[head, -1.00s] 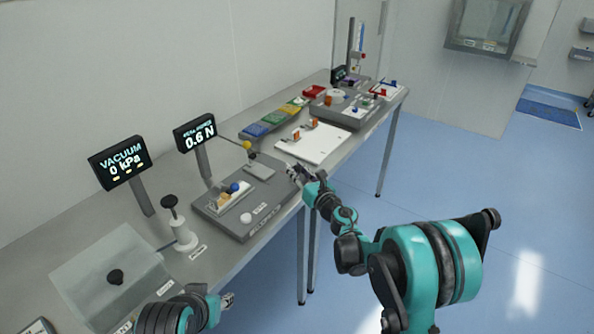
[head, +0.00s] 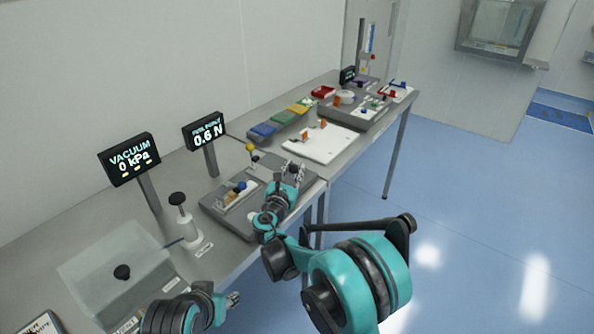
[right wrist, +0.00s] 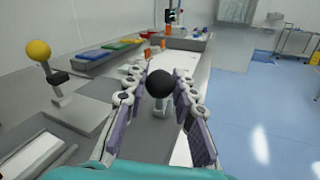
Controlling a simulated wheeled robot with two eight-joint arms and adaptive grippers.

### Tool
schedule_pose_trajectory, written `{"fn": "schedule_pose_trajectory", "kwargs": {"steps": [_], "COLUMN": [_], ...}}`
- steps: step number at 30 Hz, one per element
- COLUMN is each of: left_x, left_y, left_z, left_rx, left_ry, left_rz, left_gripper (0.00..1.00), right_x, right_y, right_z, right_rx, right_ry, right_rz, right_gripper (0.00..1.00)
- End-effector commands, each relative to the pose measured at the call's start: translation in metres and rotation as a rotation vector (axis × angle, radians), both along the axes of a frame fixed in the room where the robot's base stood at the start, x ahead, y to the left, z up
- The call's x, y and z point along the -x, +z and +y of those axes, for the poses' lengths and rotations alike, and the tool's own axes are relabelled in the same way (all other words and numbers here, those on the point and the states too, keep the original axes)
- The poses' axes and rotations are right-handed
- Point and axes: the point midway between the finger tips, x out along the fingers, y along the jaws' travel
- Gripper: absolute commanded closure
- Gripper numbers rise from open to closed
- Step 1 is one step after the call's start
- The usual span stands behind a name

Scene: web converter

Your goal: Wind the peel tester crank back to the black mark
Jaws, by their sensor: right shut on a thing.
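The peel tester (head: 214,207) is a dark grey base on the bench, with a pale block and a blue knob on it. A lever with a yellow ball (head: 250,147) stands at its back, and shows in the right wrist view (right wrist: 39,50). My right gripper (head: 297,169) is at the tester's right end. In the right wrist view, its fingers are shut on a black ball knob (right wrist: 160,84) on a short pale post, one finger on each side. I cannot make out the black mark. My left gripper (head: 232,299) is low, beside the bench's front edge; its fingers are too small to read.
A peel readout (head: 205,132) shows 0.6 N and a vacuum readout (head: 129,160) shows 0 kPa. A white pump with a black knob (head: 178,199) stands left of the tester. A white board (head: 320,147) and coloured trays (head: 264,129) lie beyond. The floor at right is clear.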

Motion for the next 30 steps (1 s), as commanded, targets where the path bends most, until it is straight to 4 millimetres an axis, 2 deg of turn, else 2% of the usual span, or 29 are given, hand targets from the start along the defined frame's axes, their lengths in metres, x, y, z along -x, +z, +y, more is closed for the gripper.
{"fn": "schedule_pose_trajectory", "kwargs": {"steps": [12, 28, 29, 30], "left_x": [-0.0001, 0.0, 0.0, 0.0], "left_y": [0.0021, 0.0023, 0.0023, 0.0023], "left_z": [0.0, 0.0, 0.0, 0.0], "left_rx": [0.0, 0.0, 0.0, 0.0], "left_ry": [0.0, 0.0, 0.0, 0.0], "left_rz": [0.0, 0.0, 0.0, 0.0], "left_gripper": [0.6, 0.6, 0.6, 0.6], "right_x": [-0.0047, -0.0054, -0.0054, -0.0054], "right_y": [0.0002, 0.0005, 0.0005, 0.0005], "right_z": [0.007, 0.007, 0.007, 0.007], "right_rx": [0.0, 0.001, 0.001, 0.001], "right_ry": [-0.174, -0.195, -0.194, -0.194], "right_rz": [0.0, 0.0, -0.001, -0.001], "right_gripper": [1.0, 1.0, 0.67, 0.56]}}
